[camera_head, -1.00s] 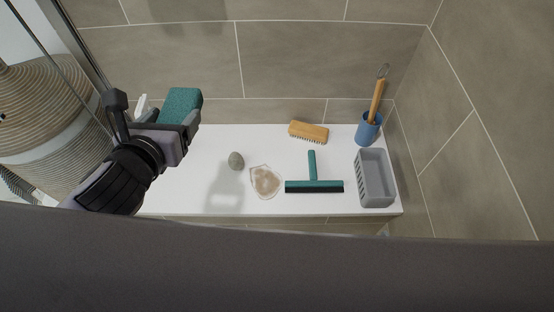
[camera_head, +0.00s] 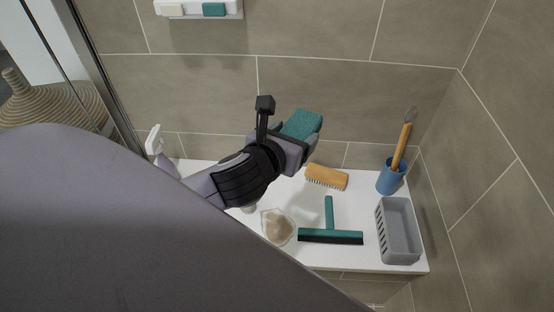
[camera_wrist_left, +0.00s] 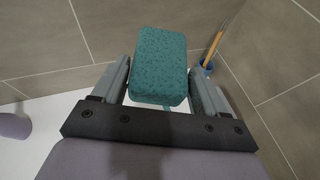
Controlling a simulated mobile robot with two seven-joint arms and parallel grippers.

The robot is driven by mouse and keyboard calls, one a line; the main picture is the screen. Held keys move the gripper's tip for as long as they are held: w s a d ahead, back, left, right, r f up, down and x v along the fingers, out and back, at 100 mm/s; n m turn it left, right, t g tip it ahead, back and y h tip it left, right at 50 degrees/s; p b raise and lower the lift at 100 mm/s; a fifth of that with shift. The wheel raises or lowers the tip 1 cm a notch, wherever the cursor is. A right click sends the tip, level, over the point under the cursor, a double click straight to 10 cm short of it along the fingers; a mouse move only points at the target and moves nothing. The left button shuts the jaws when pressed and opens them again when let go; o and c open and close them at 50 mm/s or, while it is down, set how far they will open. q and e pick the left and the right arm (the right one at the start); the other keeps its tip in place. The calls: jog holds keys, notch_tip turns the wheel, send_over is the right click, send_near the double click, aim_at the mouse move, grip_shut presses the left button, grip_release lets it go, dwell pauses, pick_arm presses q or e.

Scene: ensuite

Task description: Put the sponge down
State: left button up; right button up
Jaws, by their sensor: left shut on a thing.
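The teal sponge (camera_head: 302,124) is held in my left gripper (camera_head: 296,136), raised above the white shelf (camera_head: 350,262) near the back wall. In the left wrist view the sponge (camera_wrist_left: 160,66) sits between the two fingers of my left gripper (camera_wrist_left: 158,85), with a finger close on each side. My left gripper is shut on the sponge. My right gripper is not in view.
On the shelf are a wooden brush (camera_head: 326,177), a teal squeegee (camera_head: 330,236), a grey basket (camera_head: 398,232), a blue cup (camera_head: 390,178) holding a wooden-handled tool, and a soap dish (camera_head: 278,227). A wall rack (camera_head: 199,17) holds a white and a teal block.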

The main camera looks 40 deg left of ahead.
pick_arm(q)
jog(key=w+a+f+n+g+y+b, duration=0.15)
jog(key=a+f+b, duration=0.25)
jog(key=f+b, duration=0.45)
jog(key=w+a+f+n+g+y+b, duration=0.1)
jog(key=w+a+f+n+y+b, duration=0.2)
jog(key=a+f+b, duration=0.5)
jog(key=b, duration=0.8)
send_over(272, 210)
jog(key=shift+t, duration=0.25)
notch_tip(272, 210, down, 17)
jog(key=shift+r, duration=0.1)
notch_tip(272, 210, down, 5)
jog(key=shift+r+b, duration=0.2)
jog(key=shift+b, duration=0.95)
jog(key=shift+f, duration=0.2)
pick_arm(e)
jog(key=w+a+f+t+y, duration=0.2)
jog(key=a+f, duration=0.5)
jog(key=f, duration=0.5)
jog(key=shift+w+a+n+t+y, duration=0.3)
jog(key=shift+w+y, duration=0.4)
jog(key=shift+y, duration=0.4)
pick_arm(q)
jog(key=o, duration=0.7)
jog(key=shift+f, duration=0.1)
jog(key=shift+o, duration=0.2)
